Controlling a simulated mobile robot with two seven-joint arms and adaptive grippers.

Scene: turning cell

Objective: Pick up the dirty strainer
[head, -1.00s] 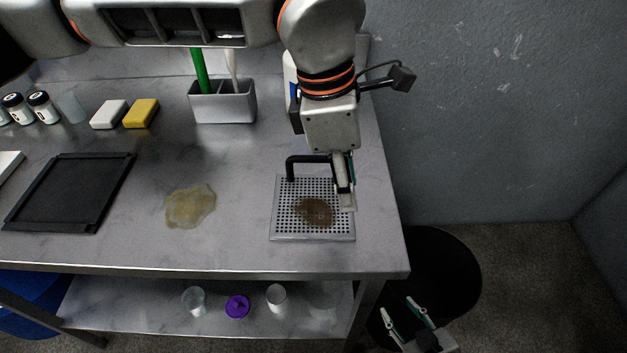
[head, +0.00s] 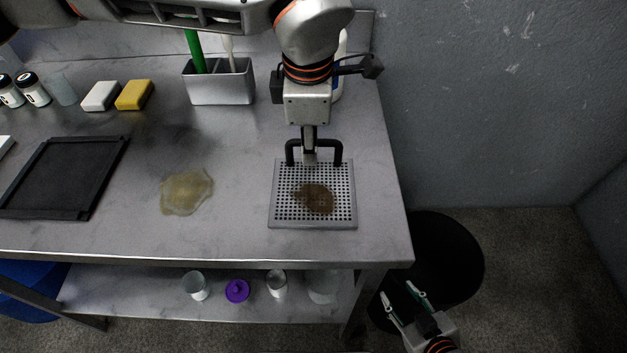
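The dirty strainer (head: 284,205) is a square perforated metal plate lying on the worktop near its right end. A brown stain (head: 318,199) covers its middle. A black arched handle (head: 337,147) stands at its far edge. My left gripper (head: 310,157), on the arm from the upper left, points down at the middle of the handle. Its fingers are seen edge-on, so their gap and any grip on the handle cannot be made out. My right gripper (head: 404,300) is at the bottom right, below the worktop, open and empty.
A yellowish spill (head: 187,191) lies left of the strainer, with a black tray (head: 55,177) further left. A grey holder (head: 219,87) with brushes and two sponges (head: 134,95) stand behind. A black bin (head: 445,262) is right of the table.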

